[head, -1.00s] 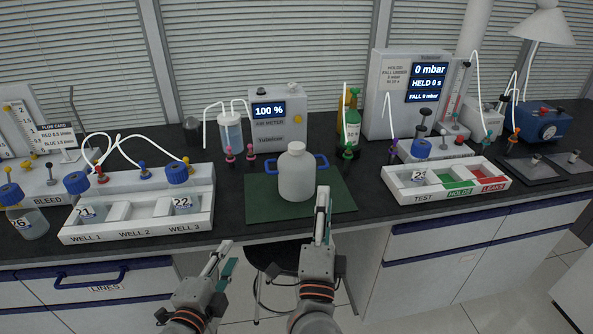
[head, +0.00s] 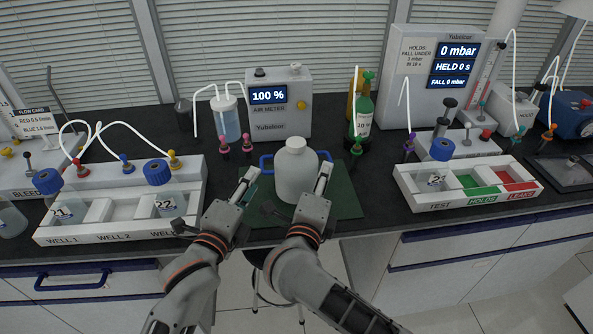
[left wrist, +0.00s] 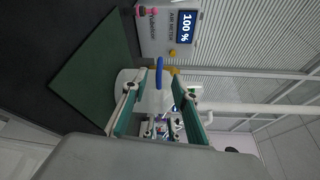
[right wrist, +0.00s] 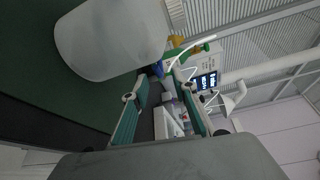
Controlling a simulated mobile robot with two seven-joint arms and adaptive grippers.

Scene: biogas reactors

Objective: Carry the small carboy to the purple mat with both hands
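The small carboy (head: 296,172) is a white bottle with a pale cap and blue side handles, upright on a dark green mat (head: 345,200). I see no purple mat. My left gripper (head: 249,182) is at the carboy's left side. In the left wrist view its fingers are apart, with the blue left handle (left wrist: 159,72) between and just beyond the tips. My right gripper (head: 323,178) is at the right side. In the right wrist view its fingers are open, with the carboy (right wrist: 110,40) to the left and a bit of blue handle (right wrist: 158,68) past the tips.
A three-well rack (head: 120,213) with blue-capped bottles stands left. A test tray (head: 470,187) with green and red sections stands right. The air meter (head: 282,105) and a green bottle (head: 363,120) stand behind the carboy. Bare black counter lies between mat and tray.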

